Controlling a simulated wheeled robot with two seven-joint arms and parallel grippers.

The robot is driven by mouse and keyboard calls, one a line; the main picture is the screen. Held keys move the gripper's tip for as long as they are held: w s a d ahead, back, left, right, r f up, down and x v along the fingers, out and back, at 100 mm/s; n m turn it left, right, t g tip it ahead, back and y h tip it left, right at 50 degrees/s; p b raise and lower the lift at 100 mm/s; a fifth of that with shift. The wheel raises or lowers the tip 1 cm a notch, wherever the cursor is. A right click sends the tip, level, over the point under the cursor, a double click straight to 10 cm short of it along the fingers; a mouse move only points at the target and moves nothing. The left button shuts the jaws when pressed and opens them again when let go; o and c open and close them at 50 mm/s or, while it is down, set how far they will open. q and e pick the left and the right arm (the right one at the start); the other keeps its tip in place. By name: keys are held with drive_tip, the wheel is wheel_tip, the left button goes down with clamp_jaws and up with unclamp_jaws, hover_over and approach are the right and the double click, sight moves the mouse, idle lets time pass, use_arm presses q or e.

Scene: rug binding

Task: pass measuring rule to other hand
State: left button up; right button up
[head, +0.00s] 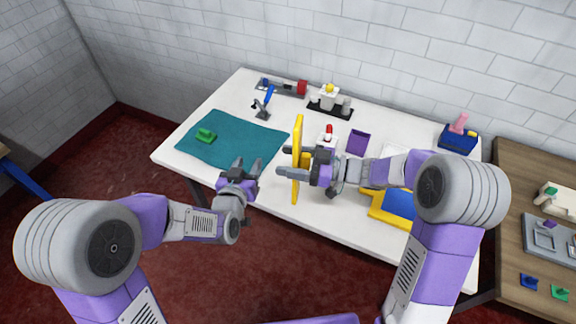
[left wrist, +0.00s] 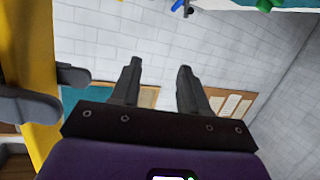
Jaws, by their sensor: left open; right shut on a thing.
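The measuring rule is a long yellow bar (head: 297,182), held roughly upright in the head view above the table's front part. My right gripper (head: 292,160) is shut on it around its middle. My left gripper (head: 246,170) is open and empty, to the left of the rule and apart from it. In the left wrist view the open left fingers (left wrist: 155,88) have nothing between them. The yellow rule (left wrist: 38,70) stands at the left edge of that view, with grey fingers of my right gripper (left wrist: 62,90) at it.
The white table (head: 178,148) carries a teal cloth (head: 250,140) with a green object (head: 205,135). A purple container (head: 358,142), a blue-and-yellow tray (head: 385,212) and a blue box (head: 458,138) stand to the right. A clamp-like tool (head: 262,108) is at the back. A wooden table (head: 510,170) stands right.

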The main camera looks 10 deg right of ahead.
use_arm(q)
drive_tip(key=s+d+r+t+h, duration=0.1)
drive_tip(key=s+d+r+t, duration=0.15)
drive_tip(key=r, duration=0.65)
drive_tip(key=s+d+r+t+h, duration=0.1)
drive_tip(key=r+t, duration=0.2)
drive_tip(key=r, duration=0.6)
drive_tip(key=m+g, duration=0.2)
drive_tip(key=g, duration=0.2)
approach(301, 127)
wheel_tip(301, 127, down, 3)
drive_tip(key=shift+t, duration=0.25)
drive_tip(key=x, duration=1.2)
drive_tip(key=shift+w+f, duration=0.1)
drive_tip(key=shift+w, duration=0.35)
